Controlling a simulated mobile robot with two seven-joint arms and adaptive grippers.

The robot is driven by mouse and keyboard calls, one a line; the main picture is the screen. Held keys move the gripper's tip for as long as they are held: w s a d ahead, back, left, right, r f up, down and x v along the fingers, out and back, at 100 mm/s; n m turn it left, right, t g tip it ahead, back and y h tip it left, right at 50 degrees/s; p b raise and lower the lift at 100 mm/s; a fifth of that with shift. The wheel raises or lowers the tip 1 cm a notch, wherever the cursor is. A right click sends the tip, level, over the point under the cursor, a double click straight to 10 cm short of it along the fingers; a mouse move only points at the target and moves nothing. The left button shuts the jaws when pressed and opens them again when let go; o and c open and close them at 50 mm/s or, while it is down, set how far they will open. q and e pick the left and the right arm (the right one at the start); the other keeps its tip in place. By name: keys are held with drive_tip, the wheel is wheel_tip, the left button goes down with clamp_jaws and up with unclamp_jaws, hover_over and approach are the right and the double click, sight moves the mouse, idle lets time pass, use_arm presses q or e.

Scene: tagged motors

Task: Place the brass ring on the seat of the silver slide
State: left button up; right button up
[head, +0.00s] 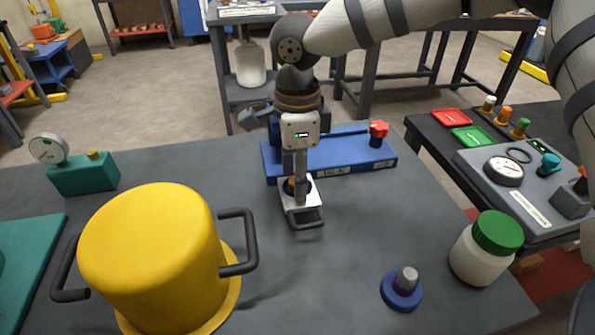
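The silver slide (313,192) sits at the front of a blue base (340,170), its dark handle toward me. My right gripper (298,190) points down over the slide, its fingertips low at the seat. A small brass-coloured bit, likely the brass ring (289,187), shows beside the fingers at the seat. The fingers hide most of it, so I cannot tell whether it is held or resting. The fingers are seen nearly edge-on, so their opening is unclear. My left gripper is not in view.
A large yellow pot (150,240) with dark handles stands at front left. A teal block with a gauge (85,172) is behind it. A blue-ringed peg (402,290) and a green-lidded jar (485,248) stand at right. The table between pot and peg is clear.

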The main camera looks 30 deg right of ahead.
wheel_tip(320, 180, up, 12)
drive_tip(key=shift+r, duration=0.2)
idle(0.5)
